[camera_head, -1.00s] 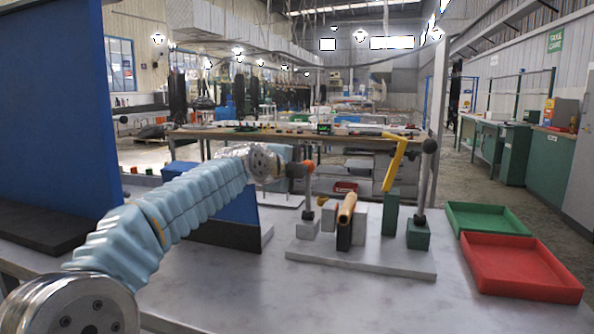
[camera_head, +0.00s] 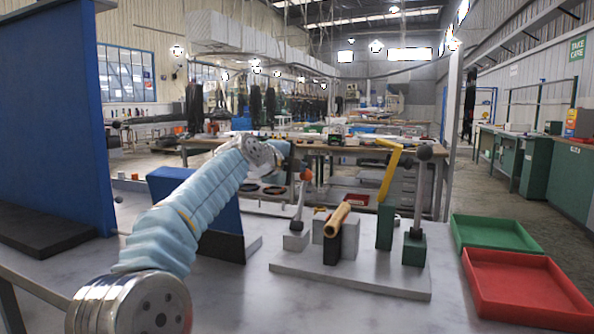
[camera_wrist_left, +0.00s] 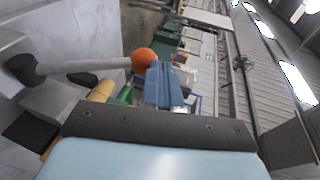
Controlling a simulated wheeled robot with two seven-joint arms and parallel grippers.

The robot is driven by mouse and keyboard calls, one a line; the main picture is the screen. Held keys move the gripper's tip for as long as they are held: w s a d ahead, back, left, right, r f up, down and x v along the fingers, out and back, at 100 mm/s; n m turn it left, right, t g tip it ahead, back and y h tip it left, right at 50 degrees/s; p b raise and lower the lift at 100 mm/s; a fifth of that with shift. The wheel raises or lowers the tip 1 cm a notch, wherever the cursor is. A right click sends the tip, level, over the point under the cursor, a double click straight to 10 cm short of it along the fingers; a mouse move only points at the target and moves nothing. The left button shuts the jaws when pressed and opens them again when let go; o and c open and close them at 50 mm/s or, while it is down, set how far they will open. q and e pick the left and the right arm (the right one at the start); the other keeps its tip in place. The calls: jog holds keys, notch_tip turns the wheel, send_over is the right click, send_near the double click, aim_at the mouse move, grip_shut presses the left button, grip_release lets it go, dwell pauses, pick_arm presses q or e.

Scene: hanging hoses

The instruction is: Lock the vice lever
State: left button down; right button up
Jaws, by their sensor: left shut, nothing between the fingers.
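On the grey base plate (camera_head: 350,277) stands a grey block, the likely vice (camera_head: 350,236), with a tan rod (camera_head: 338,219) lying tilted across it. To its left, a grey lever with an orange knob (camera_head: 306,174) stands nearly upright. In the left wrist view the orange knob (camera_wrist_left: 144,59) is close beside the fingers of my left gripper (camera_wrist_left: 165,85); I cannot tell whether they touch. My left gripper (camera_head: 294,165) is shut and empty, partly hidden behind its wrist in the head view. My right gripper is out of view.
Green (camera_head: 488,232) and red (camera_head: 525,288) trays lie further right. A blue panel (camera_head: 55,120) stands at left.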

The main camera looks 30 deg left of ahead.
pick_arm(q)
jog(key=x, duration=0.3)
jog(key=shift+a+f, duration=0.1)
jog(key=shift+a, duration=0.2)
jog(key=shift+w+a+f, duration=0.1)
jog(key=shift+w+f, duration=0.2)
jog(key=shift+w, duration=0.2)
jog(key=shift+w+a+f, duration=0.15)
jog(key=shift+w+f, duration=0.1)
jog(key=shift+w, duration=0.2)
jog(key=shift+p, duration=0.3)
notch_tip(320, 180, up, 4)
jog(key=shift+f+p, duration=0.15)
jog(key=shift+p, duration=0.75)
jog(key=s+d+r+b, duration=0.1)
jog(key=s+d+r, duration=0.7)
jog(key=s, duration=0.3)
jog(key=shift+s+r, duration=0.25)
jog(key=shift+r, duration=0.4)
